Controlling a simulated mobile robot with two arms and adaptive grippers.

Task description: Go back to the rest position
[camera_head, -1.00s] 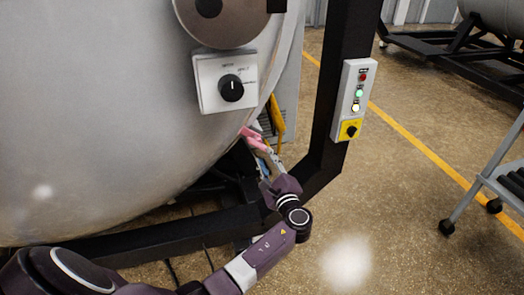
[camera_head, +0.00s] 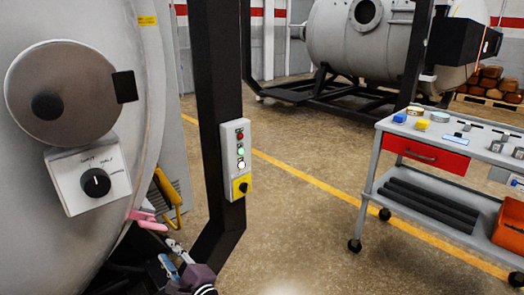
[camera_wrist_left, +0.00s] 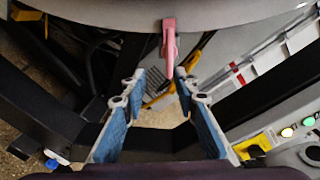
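My left gripper (camera_head: 172,256) shows at the bottom of the head view, below a pink lever (camera_head: 147,219) at the side of the large grey furnace (camera_head: 35,225). In the left wrist view, the blue-padded fingers of this gripper (camera_wrist_left: 160,82) stand apart with nothing held between them. The pink lever (camera_wrist_left: 169,38) points down just beyond the fingertips, and I see no contact. My right gripper is in neither current view.
A black post (camera_head: 218,75) carries a control box (camera_head: 239,160) with lit green and yellow lamps. A knob panel (camera_head: 90,173) is on the furnace. A tool cart (camera_head: 366,190) stands right. Open floor (camera_head: 315,225) lies between post and cart.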

